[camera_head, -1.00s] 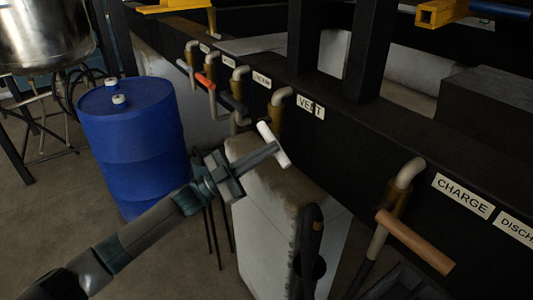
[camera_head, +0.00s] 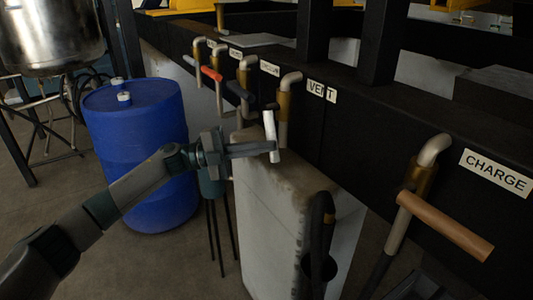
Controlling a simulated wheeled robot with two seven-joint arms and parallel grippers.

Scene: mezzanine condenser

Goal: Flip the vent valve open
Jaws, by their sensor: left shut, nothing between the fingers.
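The vent valve (camera_head: 284,108) is a brass-coloured body under a bent pale pipe, beside the "VENT" label (camera_head: 321,91) on the black beam. My right gripper is not in view.
A pale block (camera_head: 290,200) stands below the valve. A blue drum (camera_head: 137,150) stands behind my left arm. Other valves line the beam, including ones with a red handle (camera_head: 212,73) and an orange-brown handle (camera_head: 447,226). A steel vessel (camera_head: 52,35) is at upper left.

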